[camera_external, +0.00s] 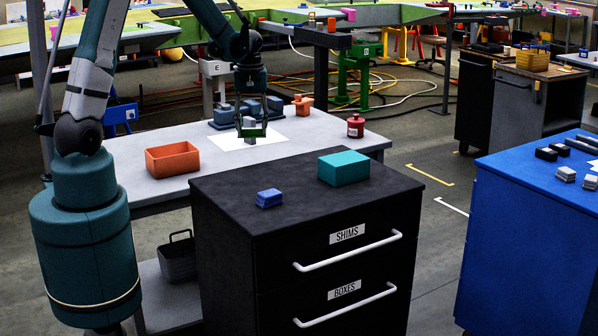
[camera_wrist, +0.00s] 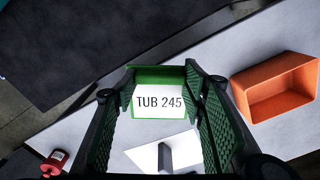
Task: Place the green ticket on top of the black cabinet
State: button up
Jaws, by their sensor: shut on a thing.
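The green ticket (camera_wrist: 160,104) shows in the wrist view as a green-edged piece with a white face reading "TUB 245". It sits between the two fingers of my gripper (camera_wrist: 158,110), which is shut on it. In the external view my gripper (camera_external: 251,128) is over the white sheet on the grey table, with the ticket's green edge low between its fingers. The black cabinet (camera_external: 228,204) stands in front, labelled SHIMS and BOXES. Its dark top also fills the upper left of the wrist view (camera_wrist: 90,40).
On the cabinet top are a blue block (camera_external: 269,198) and a teal box (camera_external: 343,168), with bare room around them. The table (camera_external: 320,128) holds an orange bin (camera_external: 172,159), a red canister (camera_external: 355,126) and blue-grey blocks (camera_external: 222,116). A blue cabinet (camera_external: 535,220) stands at the right.

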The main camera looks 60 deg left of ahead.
jog(key=s+d+m, duration=0.1)
jog(key=s+d, duration=0.1)
jog(key=d, duration=0.6)
jog(key=s+d+r+m+p, duration=0.1)
jog(key=s+d, duration=0.2)
jog(key=d, duration=0.6)
jog(key=shift+d+r+m, duration=0.15)
jog(key=shift+r+m, duration=0.15)
jog(key=shift+m, duration=0.1)
jog(key=shift+s, duration=0.1)
send_over(264, 180)
jog(key=shift+f, duration=2.95)
jog(key=shift+f, duration=2.05)
jog(key=shift+f+b, duration=0.2)
jog(key=shift+b, duration=0.25)
jog(key=o, duration=0.9)
